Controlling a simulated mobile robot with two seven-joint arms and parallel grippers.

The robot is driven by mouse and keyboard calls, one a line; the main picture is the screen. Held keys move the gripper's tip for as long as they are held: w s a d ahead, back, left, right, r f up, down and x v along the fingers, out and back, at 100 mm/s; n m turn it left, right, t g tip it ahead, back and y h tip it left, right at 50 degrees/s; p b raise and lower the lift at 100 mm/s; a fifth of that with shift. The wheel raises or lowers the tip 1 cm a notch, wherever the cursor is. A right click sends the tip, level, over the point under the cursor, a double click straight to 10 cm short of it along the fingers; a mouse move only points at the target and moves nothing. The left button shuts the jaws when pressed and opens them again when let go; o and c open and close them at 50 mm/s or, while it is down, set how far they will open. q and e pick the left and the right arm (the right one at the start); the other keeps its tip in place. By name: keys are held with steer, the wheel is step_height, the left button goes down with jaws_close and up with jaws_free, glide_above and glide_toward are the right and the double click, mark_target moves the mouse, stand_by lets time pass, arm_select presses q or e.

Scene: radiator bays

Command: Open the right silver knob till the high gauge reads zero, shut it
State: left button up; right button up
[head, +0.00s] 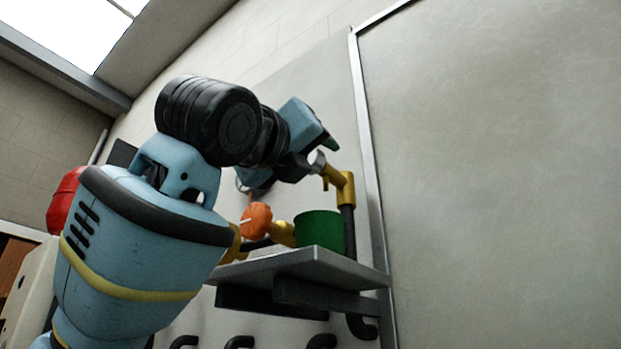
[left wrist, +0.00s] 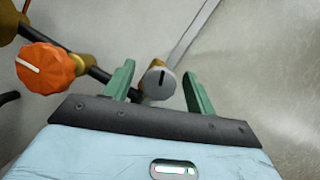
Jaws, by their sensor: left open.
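The silver knob (left wrist: 157,84) sits on a brass fitting and shows in the left wrist view, between the two green fingers of my left gripper (left wrist: 159,70). The fingers stand apart, with a visible gap on each side of the knob. A dark pointer mark on the knob's face is near upright in that view. In the head view my left gripper (head: 324,148) is at the silver knob (head: 318,161), by the top of the brass pipe (head: 346,187); its fingers are partly hidden. No gauge is in view. My right gripper is not in view.
An orange knob (head: 257,220) with a white mark is lower left on the pipework; it also shows in the left wrist view (left wrist: 45,68). A green container (head: 320,230) stands on a grey shelf (head: 345,268) below. The wall panel to the right is bare.

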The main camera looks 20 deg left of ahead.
arm_select(q)
steer(key=shift+w+d+r, duration=0.1)
steer(key=shift+w+d, duration=0.05)
steer(key=shift+w, duration=0.3)
steer(key=c, duration=1)
steer(key=shift+n, duration=0.4)
steer(key=n+y, duration=0.2)
steer(key=n, duration=0.2)
steer(key=n+g+y, duration=0.1)
steer(key=n, duration=0.3)
steer(key=shift+y, duration=0.4)
steer(key=n+g, duration=0.1)
steer(key=n, duration=0.2)
steer(key=n+g+y, duration=0.1)
steer(key=n, duration=0.3)
steer(key=shift+g, duration=0.4)
